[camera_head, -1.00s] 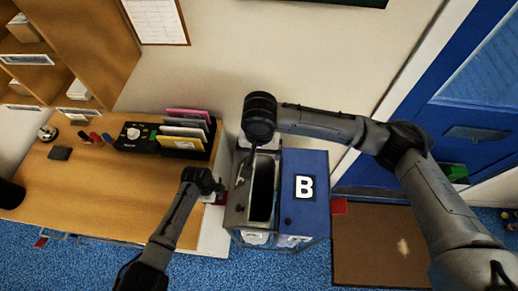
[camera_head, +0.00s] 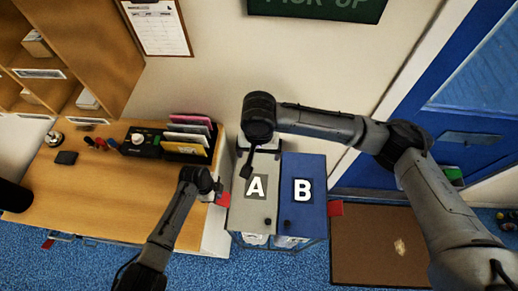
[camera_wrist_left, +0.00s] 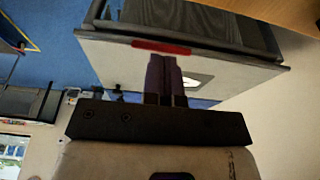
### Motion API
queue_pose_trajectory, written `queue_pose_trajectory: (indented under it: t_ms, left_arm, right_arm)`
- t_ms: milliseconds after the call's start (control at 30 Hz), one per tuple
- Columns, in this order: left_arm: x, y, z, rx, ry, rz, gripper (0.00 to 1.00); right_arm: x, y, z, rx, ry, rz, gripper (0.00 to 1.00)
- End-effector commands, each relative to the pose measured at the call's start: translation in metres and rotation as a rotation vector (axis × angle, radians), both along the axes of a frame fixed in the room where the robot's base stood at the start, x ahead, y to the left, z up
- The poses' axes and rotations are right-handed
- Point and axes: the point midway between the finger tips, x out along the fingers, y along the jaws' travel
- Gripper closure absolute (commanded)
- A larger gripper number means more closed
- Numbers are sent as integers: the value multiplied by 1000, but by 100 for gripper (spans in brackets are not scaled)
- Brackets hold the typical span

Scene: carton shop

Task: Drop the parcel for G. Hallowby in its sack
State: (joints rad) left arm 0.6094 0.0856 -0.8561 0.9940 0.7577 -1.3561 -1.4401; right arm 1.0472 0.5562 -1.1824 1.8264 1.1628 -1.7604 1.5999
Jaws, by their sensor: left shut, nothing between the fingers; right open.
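Two lidded bins stand side by side, a grey one marked A (camera_head: 256,210) and a blue one marked B (camera_head: 305,215). Both lids are shut, and pale sack material (camera_head: 255,239) shows below them. Red tabs stick out at the outer sides, one left of A (camera_head: 222,199) and one right of B (camera_head: 336,208). My left gripper (camera_head: 220,187) is shut and empty beside A's left edge; in the left wrist view its fingers (camera_wrist_left: 167,65) point at a grey panel with a red strip (camera_wrist_left: 160,47). My right gripper (camera_head: 247,168) is open above A's back part. I cannot make out a parcel or any name.
A wooden desk (camera_head: 110,195) on the left holds a folder rack (camera_head: 188,140), a bell (camera_head: 54,138) and small items. Shelves stand behind it. A clipboard (camera_head: 158,25) and a green sign (camera_head: 318,10) hang on the wall. A blue door and brown mat (camera_head: 375,250) are at right.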

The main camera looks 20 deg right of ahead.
Motion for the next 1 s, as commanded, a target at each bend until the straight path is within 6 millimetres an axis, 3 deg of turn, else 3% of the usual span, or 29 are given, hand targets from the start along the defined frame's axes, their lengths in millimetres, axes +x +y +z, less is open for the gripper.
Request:
queue_pose_trajectory:
  t_ms: [700,1000]
  left_arm:
    - [0,-1,36,-1,0,-1,100]
    - [0,-1,38,-1,0,-1,100]
  right_arm:
    - [0,0,32,0,0,0,9]
    - [0,0,33,0,0,0,9]
